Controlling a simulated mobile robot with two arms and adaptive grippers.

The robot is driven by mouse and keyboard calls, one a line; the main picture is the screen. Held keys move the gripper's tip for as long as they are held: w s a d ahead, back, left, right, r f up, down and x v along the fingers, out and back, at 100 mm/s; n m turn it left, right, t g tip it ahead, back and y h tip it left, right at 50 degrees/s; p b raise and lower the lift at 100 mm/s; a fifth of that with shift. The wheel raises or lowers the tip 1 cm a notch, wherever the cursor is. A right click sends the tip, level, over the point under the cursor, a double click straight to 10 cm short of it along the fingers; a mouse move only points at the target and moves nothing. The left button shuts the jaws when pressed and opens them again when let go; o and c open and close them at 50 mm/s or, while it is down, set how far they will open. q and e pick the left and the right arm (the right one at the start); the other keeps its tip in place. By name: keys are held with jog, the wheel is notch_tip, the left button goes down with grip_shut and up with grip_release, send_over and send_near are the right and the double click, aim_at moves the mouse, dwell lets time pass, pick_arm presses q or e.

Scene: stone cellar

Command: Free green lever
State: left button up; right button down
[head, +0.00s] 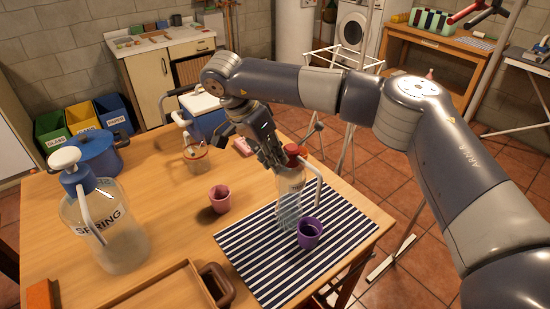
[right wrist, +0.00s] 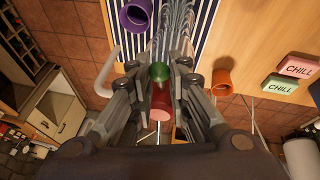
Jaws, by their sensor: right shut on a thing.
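A clear siphon bottle (head: 289,205) with a red head (head: 293,150) and a white spout (head: 317,185) stands upright on the striped mat (head: 255,262). My right gripper (head: 275,158) is at its head, on the left side. In the right wrist view, the green lever (right wrist: 159,71) sits between the fingertips, which close on it from both sides. The red head (right wrist: 160,104) shows just below it. In the head view the fingers hide the lever. My left gripper is not in view.
A purple cup (head: 309,232) stands close to the bottle's right on the mat. A pink cup (head: 219,198) stands left. A large SPRING bottle (head: 105,228), a blue pot (head: 97,155), a jar (head: 196,158) and a brown tray (head: 160,288) are also on the wooden table.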

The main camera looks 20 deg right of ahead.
jog(key=f+t+h+b, duration=0.1)
jog(key=h, duration=0.1)
jog(key=f+h+b, duration=0.1)
jog(key=h, duration=0.1)
jog(key=shift+s+a+t+b, duration=0.15)
jog(key=shift+a+t+b, duration=0.2)
jog(key=shift+a+t, duration=0.05)
jog(key=shift+f+m+t+h+b, duration=0.2)
jog(key=shift+f+t+h, duration=0.15)
jog(key=shift+h, duration=0.55)
jog(key=shift+f+m+t+h+b, duration=0.25)
jog(key=shift+f+h, duration=0.15)
jog(key=shift+h, duration=0.5)
jog(key=c, duration=1.7)
grip_release()
jog(key=shift+d+f, duration=0.1)
jog(key=shift+o, duration=0.2)
jog(key=v, duration=1.2)
jog(key=shift+f, duration=0.2)
